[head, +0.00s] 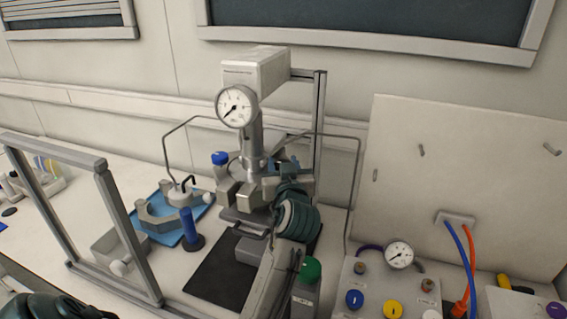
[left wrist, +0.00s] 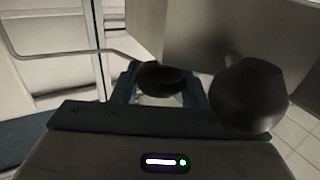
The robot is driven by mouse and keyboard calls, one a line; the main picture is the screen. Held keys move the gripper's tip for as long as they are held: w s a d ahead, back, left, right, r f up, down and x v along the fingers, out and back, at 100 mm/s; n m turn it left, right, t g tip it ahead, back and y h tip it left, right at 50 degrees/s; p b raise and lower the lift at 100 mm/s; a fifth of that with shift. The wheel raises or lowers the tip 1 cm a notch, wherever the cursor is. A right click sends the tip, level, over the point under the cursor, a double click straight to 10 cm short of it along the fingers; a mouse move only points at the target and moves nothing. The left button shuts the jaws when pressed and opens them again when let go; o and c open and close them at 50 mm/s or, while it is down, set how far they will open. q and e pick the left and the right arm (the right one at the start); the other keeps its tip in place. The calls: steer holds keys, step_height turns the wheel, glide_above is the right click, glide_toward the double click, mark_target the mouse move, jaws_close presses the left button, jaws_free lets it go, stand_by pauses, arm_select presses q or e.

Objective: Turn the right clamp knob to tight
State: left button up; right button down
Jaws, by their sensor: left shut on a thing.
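The reactor head (head: 254,145) with a round pressure gauge (head: 237,106) stands at the middle of the bench in the head view. Steel clamp parts (head: 238,194) surround its lower end. My left gripper (head: 283,165) reaches up to the right side of this head. In the left wrist view, its two blue fingers (left wrist: 158,86) are shut on a dark round knob (left wrist: 163,77), apparently the right clamp knob. In the head view the gripper and arm hide this knob. Its turn position cannot be read. My right gripper is not in view.
A dark ball (left wrist: 248,95) is close right of the fingers in the left wrist view. A bent tube (head: 350,190) runs down right of my arm. A blue mat (head: 165,235) holds clamp parts at left. A valve panel (head: 375,300) stands at right.

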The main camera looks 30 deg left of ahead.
arm_select(q)
steer(key=shift+r+m+t+h+p, duration=0.1)
steer(key=shift+m+t+h+p, duration=0.3)
steer(key=shift+m+t+h, duration=0.65)
steer(key=shift+h, duration=0.35)
steer(key=o, duration=0.9)
steer(key=shift+w, duration=0.1)
steer(key=shift+o, duration=0.2)
steer(key=shift+f+g, duration=0.2)
steer(key=shift+g, duration=0.05)
